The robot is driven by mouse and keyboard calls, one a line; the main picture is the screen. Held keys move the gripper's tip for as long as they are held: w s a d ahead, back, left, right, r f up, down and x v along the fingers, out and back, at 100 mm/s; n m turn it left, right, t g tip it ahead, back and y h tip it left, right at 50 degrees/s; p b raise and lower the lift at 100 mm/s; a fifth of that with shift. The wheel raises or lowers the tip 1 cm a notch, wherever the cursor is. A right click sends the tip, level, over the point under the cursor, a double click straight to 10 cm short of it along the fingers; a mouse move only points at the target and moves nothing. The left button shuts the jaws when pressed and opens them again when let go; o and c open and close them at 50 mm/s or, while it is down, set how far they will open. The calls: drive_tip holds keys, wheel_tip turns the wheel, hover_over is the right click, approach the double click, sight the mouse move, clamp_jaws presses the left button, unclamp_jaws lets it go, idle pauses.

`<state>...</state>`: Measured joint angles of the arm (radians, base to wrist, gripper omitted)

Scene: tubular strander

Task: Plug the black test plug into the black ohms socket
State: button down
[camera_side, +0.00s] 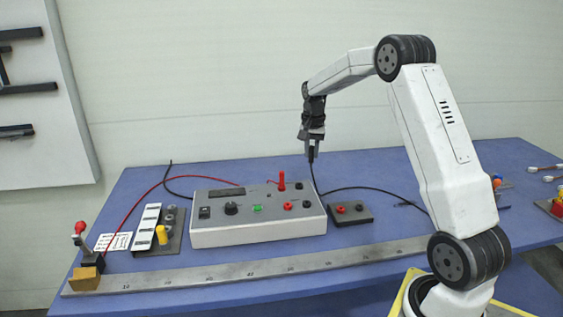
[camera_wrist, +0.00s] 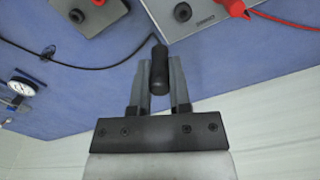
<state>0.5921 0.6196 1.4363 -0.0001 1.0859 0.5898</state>
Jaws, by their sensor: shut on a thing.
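My gripper (camera_side: 312,145) is shut on the black test plug (camera_side: 311,157) and holds it in the air above the back right of the grey meter box (camera_side: 255,233). In the wrist view the plug (camera_wrist: 160,72) sits between both fingers, its black cable running off left. The socket labels are too small to read.
A red plug (camera_side: 281,181) stands upright in the box, its red cable running left. A small dark block (camera_side: 350,215) with a red and a black socket lies right of the box. A long steel ruler (camera_side: 220,274) lies in front.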

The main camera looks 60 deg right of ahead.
drive_tip(key=w, duration=0.2)
drive_tip(key=w+a, duration=0.1)
drive_tip(key=shift+w+f, duration=0.15)
drive_tip(key=shift+f, duration=0.1)
drive_tip(key=shift+f, duration=0.15)
drive_tip(key=shift+f, duration=2.85)
drive_tip(key=shift+f, duration=1)
drive_tip(key=shift+c, duration=2.4)
unclamp_jaws()
drive_tip(key=shift+r, duration=0.15)
wheel_tip(320, 180, up, 8)
drive_tip(key=shift+f, duration=0.25)
